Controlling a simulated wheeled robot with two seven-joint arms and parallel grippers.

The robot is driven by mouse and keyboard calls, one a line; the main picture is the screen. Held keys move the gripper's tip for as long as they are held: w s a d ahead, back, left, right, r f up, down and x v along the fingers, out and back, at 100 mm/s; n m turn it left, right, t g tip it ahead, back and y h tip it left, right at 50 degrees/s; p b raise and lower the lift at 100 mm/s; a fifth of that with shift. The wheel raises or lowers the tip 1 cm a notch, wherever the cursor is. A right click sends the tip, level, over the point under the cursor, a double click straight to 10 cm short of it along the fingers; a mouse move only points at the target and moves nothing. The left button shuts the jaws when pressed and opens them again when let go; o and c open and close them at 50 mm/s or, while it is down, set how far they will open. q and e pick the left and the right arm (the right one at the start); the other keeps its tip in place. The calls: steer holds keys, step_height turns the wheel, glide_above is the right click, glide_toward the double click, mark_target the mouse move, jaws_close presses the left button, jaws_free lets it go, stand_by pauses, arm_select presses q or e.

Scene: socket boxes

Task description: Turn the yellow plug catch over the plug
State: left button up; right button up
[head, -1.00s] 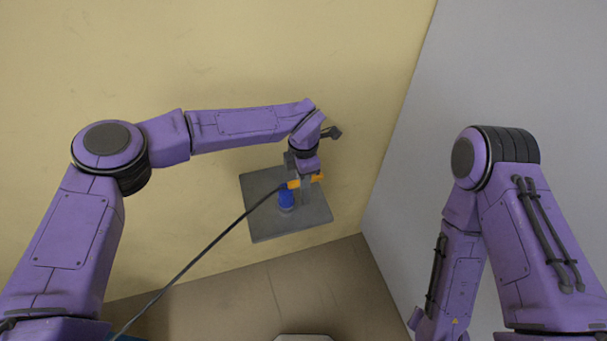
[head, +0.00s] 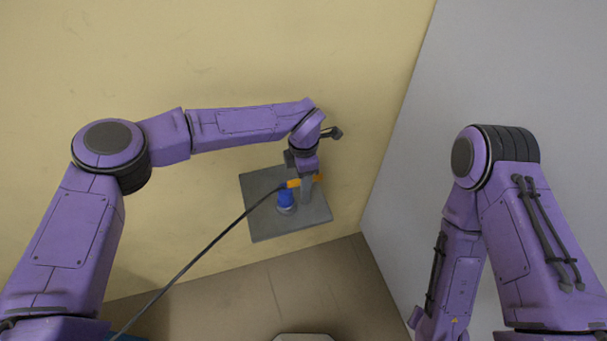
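The blue plug (head: 286,198) sits at the grey socket box (head: 260,218) on the yellow wall, with a dark cable running from it down to the lower left. A yellow-orange catch piece (head: 294,184) shows just above the plug, beside my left gripper. Another small yellow-orange bit (head: 319,177) shows on the gripper's other side. My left gripper (head: 306,192) points down in front of the box, right of the plug. Its fingers are small and partly overlap, so I cannot tell whether they grip the catch. My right arm hangs at the right; its gripper is out of view.
A grey wall (head: 400,190) meets the yellow wall (head: 220,60) right of the box. The tiled floor (head: 230,300) lies below. The cable (head: 200,253) crosses the open room left of the box.

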arm_select(q)
steer(key=shift+r, duration=0.35)
step_height(320, 180, up, 10)
steer(key=b, duration=0.3)
steer(key=shift+s+f, duration=0.1)
steer(key=shift+f, duration=0.05)
